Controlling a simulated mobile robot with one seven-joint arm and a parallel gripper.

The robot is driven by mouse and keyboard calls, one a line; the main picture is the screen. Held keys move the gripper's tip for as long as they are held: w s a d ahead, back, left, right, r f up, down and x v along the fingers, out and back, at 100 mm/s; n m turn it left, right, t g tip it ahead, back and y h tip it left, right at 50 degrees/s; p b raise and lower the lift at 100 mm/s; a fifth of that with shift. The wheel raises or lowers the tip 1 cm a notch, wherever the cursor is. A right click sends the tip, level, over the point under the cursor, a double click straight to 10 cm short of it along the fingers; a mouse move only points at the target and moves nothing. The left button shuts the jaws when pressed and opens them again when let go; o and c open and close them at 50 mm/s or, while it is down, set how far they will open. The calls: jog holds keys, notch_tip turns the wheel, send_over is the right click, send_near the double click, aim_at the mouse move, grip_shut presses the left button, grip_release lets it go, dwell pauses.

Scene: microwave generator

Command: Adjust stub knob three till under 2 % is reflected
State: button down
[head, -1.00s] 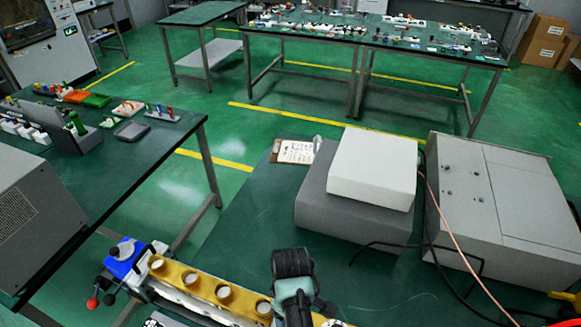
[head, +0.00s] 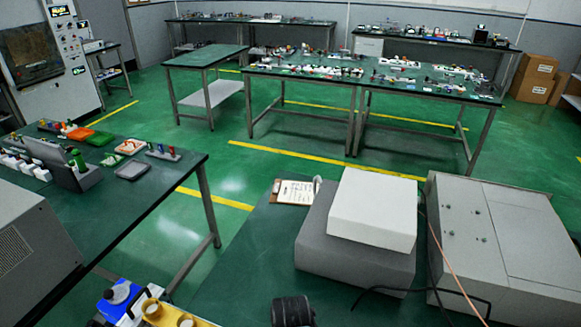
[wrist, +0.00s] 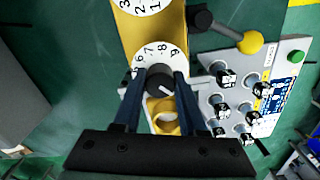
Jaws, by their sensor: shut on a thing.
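In the wrist view my gripper (wrist: 159,76) is shut on a black stub knob (wrist: 161,86), one finger on each side. The knob has a white pointer line and sits over a white numbered dial (wrist: 148,58) on the yellow-gold waveguide (wrist: 128,30). Another white dial (wrist: 152,5) shows at the top edge; I cannot tell the knobs' numbering. A panel (wrist: 212,122) to the right carries several knobs and a small blue screen (wrist: 283,98), too small to read. In the head view, only the gold waveguide's end (head: 203,322) shows; my fingers are out of frame.
In the head view, a white box on a grey one (head: 372,212) and a large grey cabinet (head: 505,225) stand behind. A clipboard (head: 293,192) lies on the green bench, with bare surface nearby.

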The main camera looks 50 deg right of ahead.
jog(key=shift+r, duration=0.1)
jog(key=m+p, duration=0.1)
jog(key=m, duration=0.2)
jog(key=m+p, duration=0.1)
jog(key=m, duration=0.2)
jog(key=shift+m, duration=0.3)
jog(key=m+p, duration=0.1)
jog(key=m, duration=0.5)
jog(key=shift+p, duration=0.4)
jog(key=shift+w+m, duration=0.1)
jog(key=shift+m, duration=0.3)
jog(key=shift+c, duration=2.3)
grip_release()
notch_tip(320, 180, up, 13)
jog(key=b, duration=0.1)
